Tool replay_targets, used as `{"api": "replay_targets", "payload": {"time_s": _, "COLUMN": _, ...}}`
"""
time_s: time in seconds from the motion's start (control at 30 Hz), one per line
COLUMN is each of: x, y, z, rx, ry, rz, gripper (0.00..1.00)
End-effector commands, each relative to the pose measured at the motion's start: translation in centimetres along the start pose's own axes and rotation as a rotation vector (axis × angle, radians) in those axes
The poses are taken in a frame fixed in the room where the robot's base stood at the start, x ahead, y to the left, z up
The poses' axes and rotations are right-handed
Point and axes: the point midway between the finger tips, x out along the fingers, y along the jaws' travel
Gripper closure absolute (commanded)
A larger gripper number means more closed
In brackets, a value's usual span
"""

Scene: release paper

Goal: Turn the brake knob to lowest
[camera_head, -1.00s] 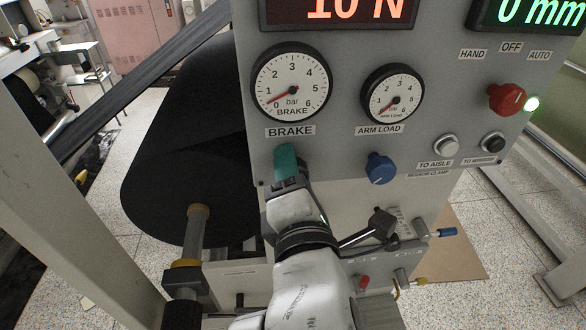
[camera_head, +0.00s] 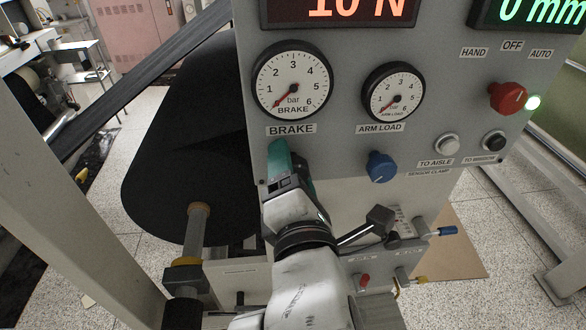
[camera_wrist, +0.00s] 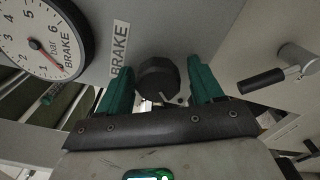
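The brake knob (camera_wrist: 158,80) is a dark, faceted knob on the grey panel below the BRAKE label (camera_head: 291,129). In the head view my gripper hides it. My gripper (camera_wrist: 159,65) has its two green fingers on either side of the knob, with a small gap visible on each side, so it looks open around it. In the head view my gripper (camera_head: 290,168) is tilted just below the BRAKE label. The brake gauge (camera_head: 292,84) has its red needle pointing down-left, about at the bottom of the scale.
A blue knob (camera_head: 380,166) sits to the right under the arm load gauge (camera_head: 394,92). A red selector (camera_head: 508,97) and two buttons are farther right. A lever with a dark handle (camera_head: 380,222) stands close right of my wrist. A black roll (camera_head: 190,150) is at left.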

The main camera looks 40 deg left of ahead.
Motion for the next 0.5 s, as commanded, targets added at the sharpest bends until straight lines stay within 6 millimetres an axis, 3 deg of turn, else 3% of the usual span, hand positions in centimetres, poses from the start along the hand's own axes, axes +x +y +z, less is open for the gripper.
{"api": "replay_targets", "payload": {"time_s": 0.33, "x": -0.4, "y": 0.0, "z": 0.1, "rx": 0.001, "ry": -0.003, "rz": 0.002, "gripper": 0.30}}
{"api": "replay_targets", "payload": {"time_s": 0.5, "x": -2.5, "y": -0.1, "z": 0.0, "rx": 0.004, "ry": -0.003, "rz": 0.003, "gripper": 0.30}}
